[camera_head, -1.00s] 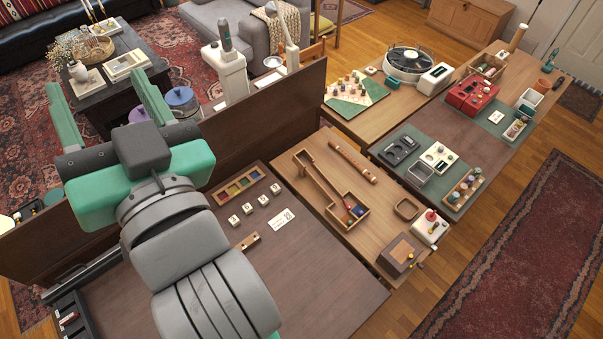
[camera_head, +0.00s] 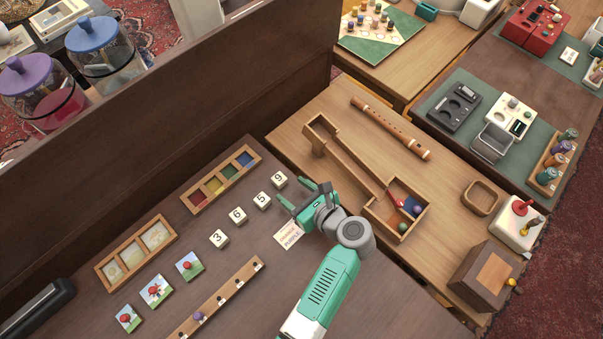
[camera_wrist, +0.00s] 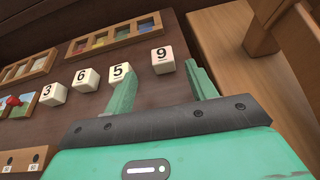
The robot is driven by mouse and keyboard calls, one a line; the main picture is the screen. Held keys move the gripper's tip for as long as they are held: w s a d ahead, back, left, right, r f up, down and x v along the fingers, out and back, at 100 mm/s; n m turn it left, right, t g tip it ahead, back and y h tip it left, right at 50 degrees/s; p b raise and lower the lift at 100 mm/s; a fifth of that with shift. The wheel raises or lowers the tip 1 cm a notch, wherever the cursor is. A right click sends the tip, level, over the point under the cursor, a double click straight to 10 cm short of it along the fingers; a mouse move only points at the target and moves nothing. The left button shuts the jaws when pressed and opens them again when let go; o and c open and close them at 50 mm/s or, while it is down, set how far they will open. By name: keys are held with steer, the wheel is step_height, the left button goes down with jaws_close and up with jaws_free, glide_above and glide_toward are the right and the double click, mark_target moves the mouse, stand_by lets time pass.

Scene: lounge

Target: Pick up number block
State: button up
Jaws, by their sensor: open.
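Several white number blocks stand in a slanting row on the dark table: 3 (camera_head: 218,239), 6 (camera_head: 238,216), 5 (camera_head: 262,200) and 9 (camera_head: 279,180). My gripper (camera_head: 296,193) is open and empty, close beside the 9 and 5 blocks at the row's right end. In the wrist view, the 9 block (camera_wrist: 162,61) lies ahead of the gap between my fingers, apart from them. The left fingertip there overlaps the edge of the 5 block (camera_wrist: 119,73). The 6 block (camera_wrist: 86,79) and 3 block (camera_wrist: 52,95) are farther left.
A tray of coloured squares (camera_head: 188,202) lies behind the row, and a framed tray (camera_head: 105,267) is at left. A printed card (camera_head: 277,240) lies beside my gripper. A wooden peg strip (camera_head: 210,310) is in front. A tall brown panel (camera_head: 180,120) bounds the back.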

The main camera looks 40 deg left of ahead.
mark_target(282, 181)
steer(key=shift+b+x, duration=0.55)
steer(key=shift+x, duration=0.5)
steer(key=shift+a, duration=0.15)
steer(key=shift+a+f, duration=0.1)
steer(key=shift+f, duration=0.05)
steer(key=b+x, duration=0.3)
steer(key=x, duration=0.1)
steer(key=shift+w+f, duration=0.2)
steer(key=shift+a, duration=0.4)
steer(key=shift+d+r, duration=0.1)
steer(key=shift+d, duration=0.05)
steer(key=shift+c, duration=0.3)
steer(key=c, duration=1)
